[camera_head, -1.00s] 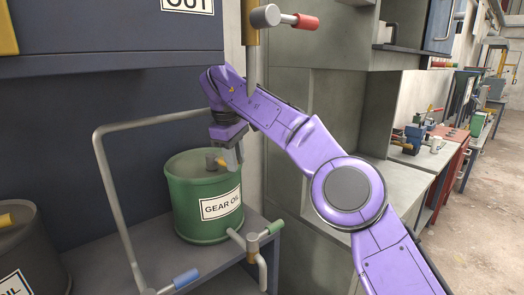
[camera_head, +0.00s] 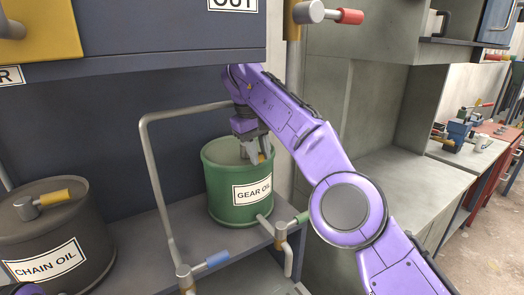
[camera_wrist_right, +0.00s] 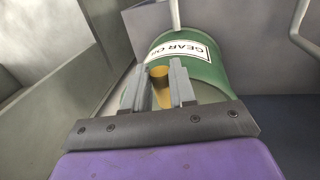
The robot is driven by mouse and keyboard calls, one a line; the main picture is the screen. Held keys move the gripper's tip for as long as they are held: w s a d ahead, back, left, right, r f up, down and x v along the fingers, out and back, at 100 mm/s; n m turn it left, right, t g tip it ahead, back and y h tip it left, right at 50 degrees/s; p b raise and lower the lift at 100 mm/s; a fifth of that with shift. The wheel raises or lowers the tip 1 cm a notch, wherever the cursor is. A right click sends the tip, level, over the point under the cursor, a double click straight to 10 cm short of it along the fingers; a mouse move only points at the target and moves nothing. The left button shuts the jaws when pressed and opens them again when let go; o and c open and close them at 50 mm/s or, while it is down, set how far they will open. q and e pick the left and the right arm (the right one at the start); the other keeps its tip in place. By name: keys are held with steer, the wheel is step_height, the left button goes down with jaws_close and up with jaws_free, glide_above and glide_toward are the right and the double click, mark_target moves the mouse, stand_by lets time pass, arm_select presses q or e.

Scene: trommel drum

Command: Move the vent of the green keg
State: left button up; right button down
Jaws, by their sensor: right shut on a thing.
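The green keg (camera_head: 223,200) with a GEAR OIL label stands on a grey shelf, and it also shows in the right wrist view (camera_wrist_right: 207,72). Its vent has a yellow handle (camera_wrist_right: 178,74), which sits between the fingers of my right gripper (camera_wrist_right: 165,88) in the wrist view. In the head view my right gripper (camera_head: 254,158) points down over the keg's top and is shut on the vent handle, hiding most of the vent. A small dark piece at the bottom left of the head view may belong to my left arm; the left gripper is not seen.
A dark CHAIN OIL keg (camera_head: 62,235) with its own yellow-handled vent (camera_head: 52,198) stands at the left. A bent metal rail (camera_head: 150,165) rises beside the green keg. Taps with a blue handle (camera_head: 212,262) and a green handle (camera_head: 300,218) are in front. A cabinet overhangs above.

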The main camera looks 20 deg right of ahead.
steer(key=shift+r, duration=0.15)
steer(key=c, duration=0.9)
jaws_free()
steer(key=shift+a, duration=0.1)
